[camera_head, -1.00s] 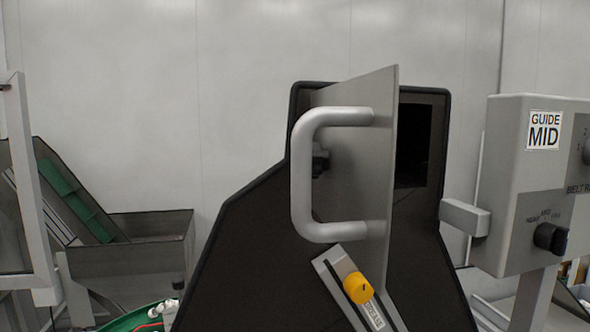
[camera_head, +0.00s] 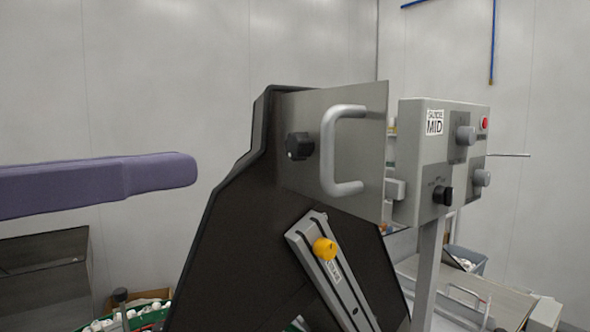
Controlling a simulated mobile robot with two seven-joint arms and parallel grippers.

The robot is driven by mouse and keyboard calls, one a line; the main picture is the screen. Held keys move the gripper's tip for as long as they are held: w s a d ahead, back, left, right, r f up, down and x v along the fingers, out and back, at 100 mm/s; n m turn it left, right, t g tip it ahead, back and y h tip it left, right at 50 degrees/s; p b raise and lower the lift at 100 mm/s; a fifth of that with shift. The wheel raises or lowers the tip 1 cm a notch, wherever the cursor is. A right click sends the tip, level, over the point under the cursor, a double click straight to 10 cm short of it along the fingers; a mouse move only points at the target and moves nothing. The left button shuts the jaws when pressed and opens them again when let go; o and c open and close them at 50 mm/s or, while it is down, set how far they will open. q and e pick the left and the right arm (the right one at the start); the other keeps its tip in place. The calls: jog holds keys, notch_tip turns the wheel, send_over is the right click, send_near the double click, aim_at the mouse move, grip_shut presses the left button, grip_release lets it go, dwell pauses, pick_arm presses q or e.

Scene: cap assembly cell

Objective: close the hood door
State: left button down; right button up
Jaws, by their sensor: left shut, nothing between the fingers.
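The hood door is a flat grey metal panel (camera_head: 300,120) with a pale U-shaped handle (camera_head: 329,150) and a black knob (camera_head: 299,146). It stands out at an angle from the black machine housing (camera_head: 240,240), its free edge toward the right; the opening behind it is hidden. My left gripper (camera_head: 188,170) comes in from the left as a long purple shape with a rounded end. It is shut and empty, left of the door and apart from it in the picture. My right gripper is not in view.
A control box (camera_head: 420,165) marked MID stands on a post right of the door's free edge. A grey bin (camera_head: 45,275) is at lower left. The space between my left gripper and the housing looks clear.

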aim_at(323, 152)
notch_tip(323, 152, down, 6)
jog(key=b, duration=0.5)
pick_arm(q)
jog(key=p+x, duration=0.4)
jog(key=x, duration=0.5)
jog(key=shift+w+d+r, duration=0.15)
jog(key=shift+w+d, duration=0.1)
jog(key=shift+w+d+p, duration=0.4)
jog(key=shift+w+d, duration=0.05)
jog(key=shift+d, duration=0.05)
jog(key=shift+f, duration=0.3)
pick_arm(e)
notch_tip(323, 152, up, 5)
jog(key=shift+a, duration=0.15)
